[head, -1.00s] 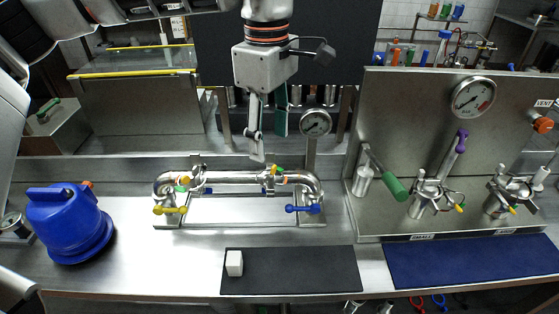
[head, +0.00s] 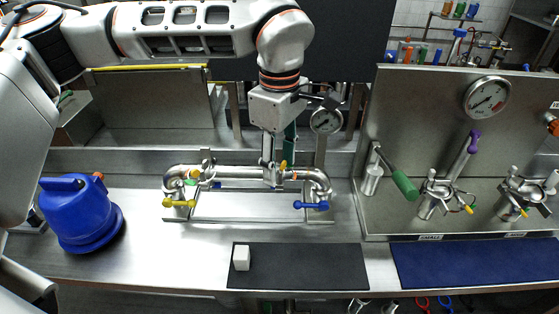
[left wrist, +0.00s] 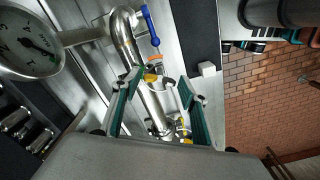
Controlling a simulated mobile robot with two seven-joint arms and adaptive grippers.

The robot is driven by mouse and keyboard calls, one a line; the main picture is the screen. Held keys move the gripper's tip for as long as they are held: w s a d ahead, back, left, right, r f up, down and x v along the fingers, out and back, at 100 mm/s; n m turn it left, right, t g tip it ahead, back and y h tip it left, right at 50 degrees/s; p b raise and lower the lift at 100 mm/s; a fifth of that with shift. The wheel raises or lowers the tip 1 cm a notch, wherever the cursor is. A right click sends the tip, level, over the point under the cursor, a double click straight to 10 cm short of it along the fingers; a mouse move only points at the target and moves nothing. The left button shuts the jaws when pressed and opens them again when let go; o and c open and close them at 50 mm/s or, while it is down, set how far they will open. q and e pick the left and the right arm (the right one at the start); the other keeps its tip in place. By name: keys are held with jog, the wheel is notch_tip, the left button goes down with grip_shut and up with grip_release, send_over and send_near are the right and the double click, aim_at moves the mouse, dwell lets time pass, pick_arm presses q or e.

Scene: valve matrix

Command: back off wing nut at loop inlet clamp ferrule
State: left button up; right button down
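A polished pipe loop (head: 237,172) stands on a low frame on the steel bench, with a clamp toward each end. A small yellow wing nut (head: 283,164) shows at the right-hand clamp, and also in the left wrist view (left wrist: 150,77). My left gripper (head: 272,182) points down at this clamp. In the left wrist view its green-padded fingers (left wrist: 160,82) are apart, one on each side of the pipe near the yellow wing nut. I cannot tell whether they touch it. The ferrule is largely hidden. My right gripper is not in view.
A blue-handled valve (head: 311,205) and a yellow-handled valve (head: 179,203) flank the loop. A gauge (head: 326,121) stands close behind it. A blue jug (head: 80,212) is at left. A dark mat (head: 310,268) bears a white block (head: 241,258). A valve panel (head: 420,110) stands at right.

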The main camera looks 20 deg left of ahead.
pick_arm(q)
jog(key=c, duration=0.6)
jog(key=shift+n, duration=0.3)
jog(key=n, duration=0.4)
jog(key=n+b, duration=0.1)
jog(key=n, duration=0.5)
jog(key=n+b, duration=0.1)
jog(key=n, duration=1)
jog(key=shift+b, duration=0.4)
jog(key=shift+n, duration=0.4)
